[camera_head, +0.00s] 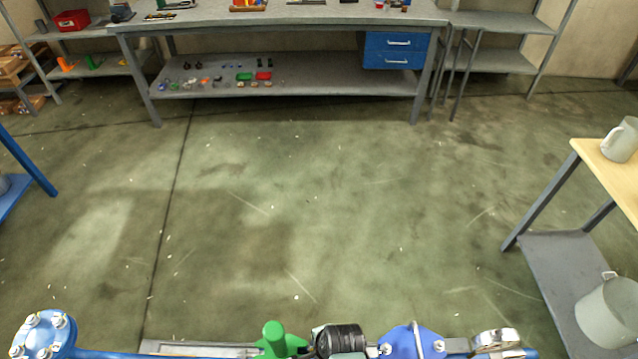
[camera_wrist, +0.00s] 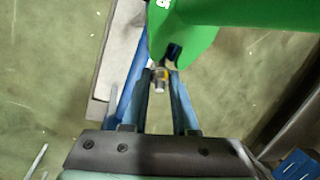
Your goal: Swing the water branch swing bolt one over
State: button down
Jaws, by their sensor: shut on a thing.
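In the wrist view, my gripper (camera_wrist: 161,80) reaches up from the bottom with its two long fingers close together. A small metal bolt end (camera_wrist: 160,76), which I take to be the swing bolt, shows between the fingertips, and the fingers are shut on it. Just beyond the tips is a large green part (camera_wrist: 205,32) with a notch at its lower edge. A blue pipe (camera_wrist: 132,92) runs along the left finger. The rest of the bolt is hidden. In the head view, a green part (camera_head: 278,340) shows at the bottom edge; the fingertips cannot be made out there.
A blue bolted flange (camera_head: 43,333) stands at bottom left of the head view, and a blue bolted plate (camera_head: 412,343) at bottom right of centre. A workbench (camera_head: 270,18) stands far back; the floor between is clear.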

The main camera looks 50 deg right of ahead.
jog(key=shift+a, duration=0.1)
jog(key=c, duration=0.9)
grip_release()
jog(key=shift+c, duration=0.2)
jog(key=shift+r, duration=0.1)
jog(key=p+v, duration=0.1)
jog(key=v, duration=1.1)
jog(key=shift+r, duration=0.35)
jog(key=shift+s, duration=0.15)
